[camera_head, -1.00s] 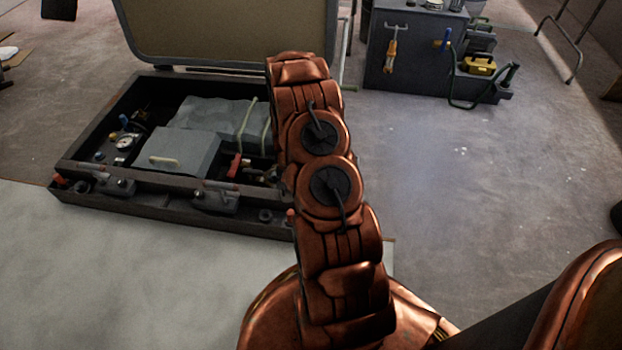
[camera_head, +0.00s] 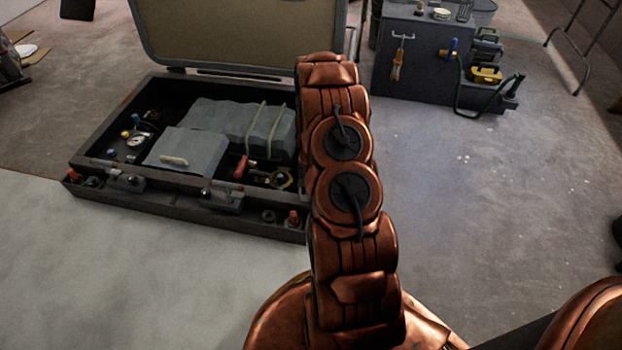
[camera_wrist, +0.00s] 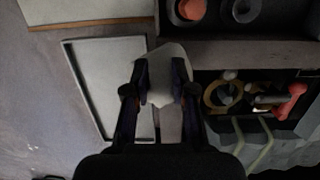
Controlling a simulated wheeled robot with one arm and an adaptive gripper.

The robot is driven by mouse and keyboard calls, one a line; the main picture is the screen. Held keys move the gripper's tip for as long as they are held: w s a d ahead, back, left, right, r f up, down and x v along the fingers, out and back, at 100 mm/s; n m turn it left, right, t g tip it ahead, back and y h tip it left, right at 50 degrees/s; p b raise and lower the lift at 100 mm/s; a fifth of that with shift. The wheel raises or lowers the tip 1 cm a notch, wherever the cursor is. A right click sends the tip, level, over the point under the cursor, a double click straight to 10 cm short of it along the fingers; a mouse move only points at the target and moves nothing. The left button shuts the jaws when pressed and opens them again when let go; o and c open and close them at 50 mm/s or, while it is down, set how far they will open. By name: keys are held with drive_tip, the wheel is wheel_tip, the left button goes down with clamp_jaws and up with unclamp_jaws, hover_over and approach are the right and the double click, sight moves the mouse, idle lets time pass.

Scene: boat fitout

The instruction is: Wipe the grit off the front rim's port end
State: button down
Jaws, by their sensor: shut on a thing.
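In the wrist view my gripper (camera_wrist: 160,88) is shut on a whitish cloth (camera_wrist: 168,58) that bulges out past the fingertips. The cloth is just beside the end of the case's dark front rim (camera_wrist: 240,52); I cannot tell whether it touches. In the head view the front rim (camera_head: 150,180) runs along the near side of the open black case (camera_head: 85,150). My arm hides the gripper, the cloth and the rim's right end there. I cannot make out any grit on the rim.
The case holds grey padded blocks (camera_head: 190,150), a gauge (camera_head: 136,140) and a red-handled valve (camera_head: 241,166). Its lid (camera_head: 235,35) stands open. A shallow pale tray (camera_wrist: 105,85) lies beside the case. A dark tool cabinet (camera_head: 420,60) stands at the back right; floor before it is clear.

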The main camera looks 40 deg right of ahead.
drive_tip(key=shift+r+p, duration=0.75)
drive_tip(key=shift+r, duration=1.45)
